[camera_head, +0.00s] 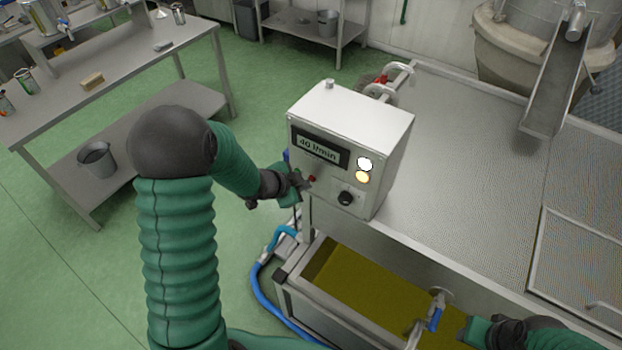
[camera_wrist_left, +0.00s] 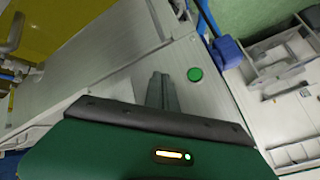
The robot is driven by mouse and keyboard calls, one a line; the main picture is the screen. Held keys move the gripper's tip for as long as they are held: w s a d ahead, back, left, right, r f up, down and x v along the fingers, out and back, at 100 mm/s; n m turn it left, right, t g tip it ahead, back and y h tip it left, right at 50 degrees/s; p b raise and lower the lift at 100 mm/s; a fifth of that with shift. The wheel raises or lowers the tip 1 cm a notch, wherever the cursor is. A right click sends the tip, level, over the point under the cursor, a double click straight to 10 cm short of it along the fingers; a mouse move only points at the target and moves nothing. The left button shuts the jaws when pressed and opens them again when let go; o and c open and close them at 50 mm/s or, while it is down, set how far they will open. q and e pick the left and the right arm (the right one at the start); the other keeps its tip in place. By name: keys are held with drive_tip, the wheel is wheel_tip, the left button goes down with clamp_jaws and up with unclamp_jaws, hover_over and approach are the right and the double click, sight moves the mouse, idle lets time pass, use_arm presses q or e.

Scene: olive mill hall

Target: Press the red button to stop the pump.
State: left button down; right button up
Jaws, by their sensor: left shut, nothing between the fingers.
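The white control box (camera_head: 355,115) stands at the near left corner of the steel table, its display reading "40 l/min". The red button (camera_head: 312,178) is low on its front face, at the left. My left gripper (camera_head: 300,182) is shut and empty, with its tips close beside the red button; I cannot tell whether they touch. In the left wrist view the shut fingers (camera_wrist_left: 160,92) point at a grey panel next to a green button (camera_wrist_left: 195,74); the red button does not show there. My right gripper (camera_head: 468,334) is at the lower right, its fingers unclear.
The box also has a white lamp (camera_head: 364,164), a yellow lamp (camera_head: 362,177) and a black knob (camera_head: 346,198). Below is a tank of yellow-green liquid (camera_head: 370,288) with a blue-handled valve (camera_head: 435,318). A blue hose (camera_head: 262,290) lies on the floor. A side table (camera_head: 120,62) stands left.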

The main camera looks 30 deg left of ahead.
use_arm(q)
drive_tip(key=shift+w, duration=0.3)
idle(0.6)
drive_tip(key=shift+s, duration=0.8)
drive_tip(key=s, duration=0.5)
drive_tip(key=shift+a, duration=0.15)
idle(0.4)
